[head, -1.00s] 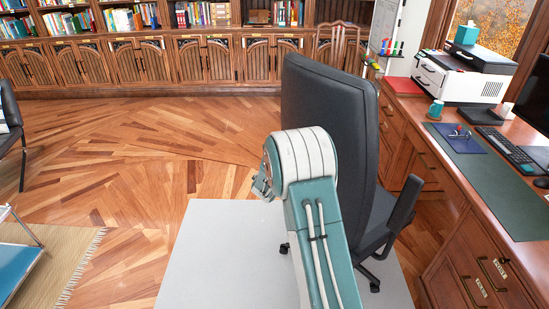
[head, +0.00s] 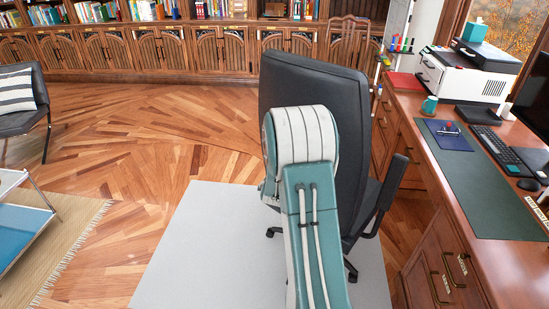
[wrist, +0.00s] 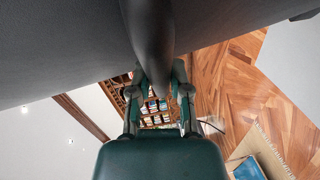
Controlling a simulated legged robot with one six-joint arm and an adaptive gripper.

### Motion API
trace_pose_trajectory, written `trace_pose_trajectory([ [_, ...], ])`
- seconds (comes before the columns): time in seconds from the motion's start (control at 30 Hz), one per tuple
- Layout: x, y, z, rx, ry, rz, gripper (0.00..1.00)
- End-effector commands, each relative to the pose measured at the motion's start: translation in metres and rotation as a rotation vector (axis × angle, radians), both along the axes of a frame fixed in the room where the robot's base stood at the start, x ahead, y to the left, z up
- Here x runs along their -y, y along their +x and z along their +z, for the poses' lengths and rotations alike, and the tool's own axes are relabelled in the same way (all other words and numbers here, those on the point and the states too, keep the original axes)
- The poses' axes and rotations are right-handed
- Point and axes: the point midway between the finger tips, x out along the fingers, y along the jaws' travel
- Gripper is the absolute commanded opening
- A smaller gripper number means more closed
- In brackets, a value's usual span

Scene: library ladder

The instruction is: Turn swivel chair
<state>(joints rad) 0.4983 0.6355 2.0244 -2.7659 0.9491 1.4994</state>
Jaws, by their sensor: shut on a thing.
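The swivel chair (head: 310,80) stands on a pale floor mat, its tall dark backrest towards me. Its right armrest (head: 392,182) shows beside the desk, and part of its wheeled base shows below. In the head view my arm covers the lower left of the backrest and hides the gripper. In the wrist view my gripper (wrist: 158,92) is shut on a dark rounded bar (wrist: 148,35), seemingly the chair's other armrest. The grey underside or face of a chair part (wrist: 60,50) fills the upper left there.
The wooden desk (head: 425,215) with a printer (head: 468,75) runs close along the right. The floor mat (head: 185,260) has bare room at left. A lounge chair (head: 22,115), a blue-topped table (head: 20,235) and a fringed rug (head: 75,240) are further left. Cabinets line the back.

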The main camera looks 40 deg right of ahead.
Motion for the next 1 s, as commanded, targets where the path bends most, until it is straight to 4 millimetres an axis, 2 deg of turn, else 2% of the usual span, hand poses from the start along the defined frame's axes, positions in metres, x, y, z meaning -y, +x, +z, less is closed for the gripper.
trace_pose_trajectory([
  [0.03,0.0034,-0.0056,-0.0067,-0.013,0.011,-0.006,0.00],
  [0.57,0.0065,-0.0081,-0.0077,-0.014,0.013,-0.001,0.00],
  [0.6,0.0066,-0.0080,-0.0077,-0.014,0.013,-0.001,0.42],
  [0.63,0.0065,-0.0079,-0.0076,-0.014,0.013,-0.001,0.56],
  [0.67,0.0064,-0.0077,-0.0072,-0.013,0.012,0.000,0.59],
  [1.0,0.0033,-0.0063,-0.0021,-0.005,0.003,0.003,0.59],
])
